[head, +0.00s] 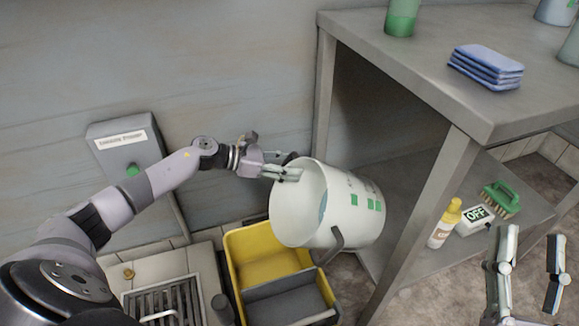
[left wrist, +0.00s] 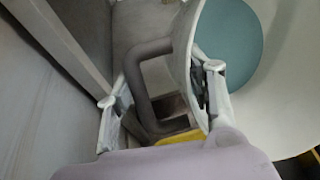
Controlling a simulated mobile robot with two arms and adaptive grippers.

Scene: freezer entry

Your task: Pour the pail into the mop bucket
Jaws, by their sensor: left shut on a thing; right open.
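The white pail (head: 352,218) with green marks is tilted on its side above the right part of the yellow mop bucket (head: 238,262), its mouth facing left. My left gripper (head: 286,174) is shut on the pail at its upper rim. In the left wrist view the pail's rim (left wrist: 185,50) lies by one finger of my left gripper (left wrist: 163,95), and a grey handle shows between the fingers. Blue-green liquid (left wrist: 232,45) shows inside the pail. No falling stream is visible. My right gripper (head: 527,268) is open and empty at the lower right.
A grey steel table (head: 400,60) with a lower shelf stands right of the pail, its leg close by. Folded blue cloths (head: 486,66) lie on top. A floor drain (head: 165,300) lies left.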

